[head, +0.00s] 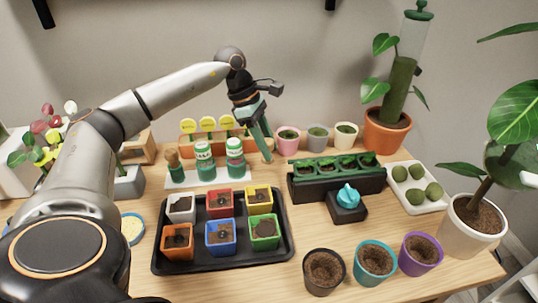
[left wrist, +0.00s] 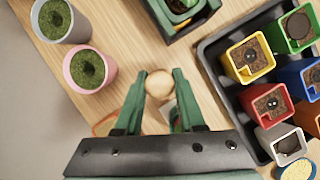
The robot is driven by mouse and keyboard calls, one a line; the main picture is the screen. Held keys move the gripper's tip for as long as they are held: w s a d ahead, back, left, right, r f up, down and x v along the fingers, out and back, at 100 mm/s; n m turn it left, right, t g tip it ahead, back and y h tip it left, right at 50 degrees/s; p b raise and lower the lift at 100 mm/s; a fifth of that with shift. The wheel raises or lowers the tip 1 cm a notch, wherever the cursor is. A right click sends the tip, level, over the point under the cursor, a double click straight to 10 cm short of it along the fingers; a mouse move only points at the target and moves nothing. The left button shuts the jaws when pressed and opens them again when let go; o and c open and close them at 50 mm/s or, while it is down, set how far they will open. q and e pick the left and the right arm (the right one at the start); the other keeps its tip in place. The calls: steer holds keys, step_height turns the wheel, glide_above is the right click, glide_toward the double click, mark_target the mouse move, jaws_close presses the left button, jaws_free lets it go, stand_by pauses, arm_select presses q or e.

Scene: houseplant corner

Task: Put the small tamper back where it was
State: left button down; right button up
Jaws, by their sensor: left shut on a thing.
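My left gripper (head: 260,138) hangs above the table behind the black tray, pointing down, with its green fingers shut on the small tamper. My right gripper is out of view.
The black tray (head: 158,264) holds several coloured pots of soil. Behind it are two green-and-white shakers (head: 204,162) and a wooden-handled tool (head: 172,160) on a white base. Bare wood lies between tray and planter.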

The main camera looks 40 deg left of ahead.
arm_select(q)
steer(key=shift+w+f, duration=0.35)
steer(key=shift+f, duration=0.05)
steer(key=shift+a+f, duration=0.15)
steer(key=shift+f, duration=1.45)
steer(key=shift+f, duration=0.2)
steer(key=c, duration=0.5)
jaws_free()
steer(key=shift+r, duration=0.1)
steer(key=v, duration=1.2)
steer(key=shift+r+p, duration=0.15)
steer(key=shift+p, duration=0.25)
